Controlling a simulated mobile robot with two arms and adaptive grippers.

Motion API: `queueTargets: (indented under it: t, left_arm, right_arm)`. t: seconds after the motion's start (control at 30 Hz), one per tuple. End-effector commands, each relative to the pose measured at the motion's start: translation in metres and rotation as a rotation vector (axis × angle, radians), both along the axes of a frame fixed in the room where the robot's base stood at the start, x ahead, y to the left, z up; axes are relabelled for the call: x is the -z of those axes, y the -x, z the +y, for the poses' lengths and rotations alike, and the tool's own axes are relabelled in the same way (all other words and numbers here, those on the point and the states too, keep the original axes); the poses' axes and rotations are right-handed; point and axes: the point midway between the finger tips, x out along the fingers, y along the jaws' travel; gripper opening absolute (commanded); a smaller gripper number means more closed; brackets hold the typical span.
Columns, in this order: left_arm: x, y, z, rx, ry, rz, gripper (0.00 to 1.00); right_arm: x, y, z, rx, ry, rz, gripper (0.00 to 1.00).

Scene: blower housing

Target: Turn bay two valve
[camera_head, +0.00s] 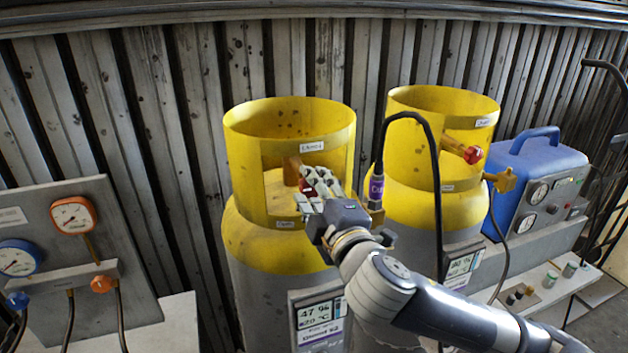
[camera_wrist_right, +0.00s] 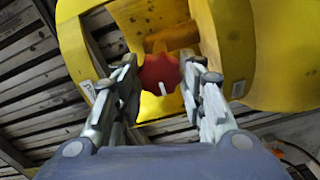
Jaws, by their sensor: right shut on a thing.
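A yellow-topped cylinder (camera_head: 255,247) stands left of centre, with a cut-open yellow collar (camera_head: 290,120) around its brass valve (camera_head: 291,172). My right gripper (camera_head: 313,183) reaches into the collar opening and is shut on that valve's red knob. In the right wrist view, the red knob (camera_wrist_right: 159,72), with a white mark on it, sits between the fingers of my right gripper (camera_wrist_right: 163,78). A second yellow cylinder (camera_head: 408,207) stands to the right, with its red valve knob (camera_head: 473,155) free. The collar labels are too small to read surely. My left gripper is out of view.
A gauge panel (camera_head: 95,185) with red and blue gauges stands at left. A black hose (camera_head: 437,170) loops between the cylinders beside my right gripper. A blue unit with gauges (camera_head: 535,175) stands at right. A ribbed metal wall (camera_head: 180,110) closes the back.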

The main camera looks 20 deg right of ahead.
Motion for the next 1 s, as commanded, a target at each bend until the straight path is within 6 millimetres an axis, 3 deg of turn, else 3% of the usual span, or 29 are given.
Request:
queueTargets:
  t: [0.5, 1.0]
  left_arm:
    - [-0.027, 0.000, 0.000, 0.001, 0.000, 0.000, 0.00]
    - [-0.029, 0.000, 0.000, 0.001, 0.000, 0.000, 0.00]
  right_arm:
    - [-0.002, -0.001, -0.001, 0.003, 0.327, -0.015, 0.14]
    - [-0.001, -0.001, -0.001, 0.004, 0.382, -0.017, 0.14]
